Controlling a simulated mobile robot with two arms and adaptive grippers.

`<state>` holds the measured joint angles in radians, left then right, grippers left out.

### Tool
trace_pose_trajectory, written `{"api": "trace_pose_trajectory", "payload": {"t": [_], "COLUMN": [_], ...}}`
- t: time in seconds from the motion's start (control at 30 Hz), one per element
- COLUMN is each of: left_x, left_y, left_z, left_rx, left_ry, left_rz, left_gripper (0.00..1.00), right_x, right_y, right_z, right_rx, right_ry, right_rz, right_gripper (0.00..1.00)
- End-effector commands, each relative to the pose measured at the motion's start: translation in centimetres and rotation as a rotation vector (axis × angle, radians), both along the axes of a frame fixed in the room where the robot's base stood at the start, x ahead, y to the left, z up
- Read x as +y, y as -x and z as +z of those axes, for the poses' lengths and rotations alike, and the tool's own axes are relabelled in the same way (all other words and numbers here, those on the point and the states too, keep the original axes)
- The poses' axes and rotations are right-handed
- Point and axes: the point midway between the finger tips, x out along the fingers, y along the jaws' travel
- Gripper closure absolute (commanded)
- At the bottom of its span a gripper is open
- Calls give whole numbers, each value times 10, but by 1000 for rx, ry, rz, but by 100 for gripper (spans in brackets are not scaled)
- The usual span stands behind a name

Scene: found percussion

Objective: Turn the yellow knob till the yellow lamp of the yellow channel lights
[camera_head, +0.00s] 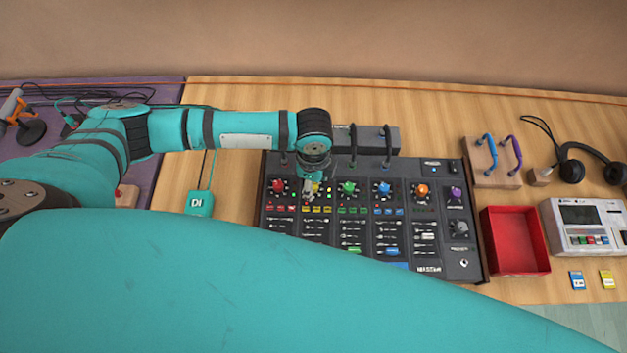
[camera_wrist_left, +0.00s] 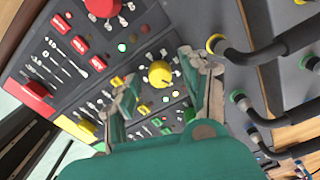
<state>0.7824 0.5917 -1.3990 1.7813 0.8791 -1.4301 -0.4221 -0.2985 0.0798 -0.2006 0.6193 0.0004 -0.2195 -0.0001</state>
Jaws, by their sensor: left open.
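The yellow knob (camera_wrist_left: 160,73) shows between the two fingers of my left gripper (camera_wrist_left: 158,75) in the left wrist view. The fingers are open, one on each side of it; I cannot tell whether they touch it. In the head view my left gripper (camera_head: 310,187) is over the yellow channel of the dark mixer (camera_head: 470,262) and largely hides the knob. In the left wrist view a small pale-yellow lamp (camera_wrist_left: 176,93) beside the knob looks bright, but I cannot tell surely that it is lit. My right gripper is not in view.
Red (camera_head: 278,187), green (camera_head: 347,188), blue (camera_head: 383,189) and orange (camera_head: 422,191) knobs share the panel. Black cable plugs (camera_wrist_left: 240,52) stand close to the right finger. A red tray (camera_head: 515,241) lies right of the mixer. My teal arm covers the foreground.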

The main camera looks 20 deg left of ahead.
Motion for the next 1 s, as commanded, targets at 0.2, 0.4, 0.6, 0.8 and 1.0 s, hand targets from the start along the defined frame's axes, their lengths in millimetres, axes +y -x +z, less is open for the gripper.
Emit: {"api": "trace_pose_trajectory", "payload": {"t": [0.2,0.4,0.6,0.8,1.0], "left_x": [0,0,0,0,0], "left_y": [-1,-1,-1,-1,-1], "left_z": [32,76,107,118,119], "left_rx": [-5,-5,-3,-1,-1], "left_ry": [3,2,1,0,0], "left_rz": [-1,-2,0,0,0], "left_gripper": [53,53,53,53,53], "right_x": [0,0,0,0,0], "right_y": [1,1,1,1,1], "right_z": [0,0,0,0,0], "right_rx": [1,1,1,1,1], "right_ry": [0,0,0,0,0], "right_rz": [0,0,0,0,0], "right_gripper": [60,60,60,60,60]}}
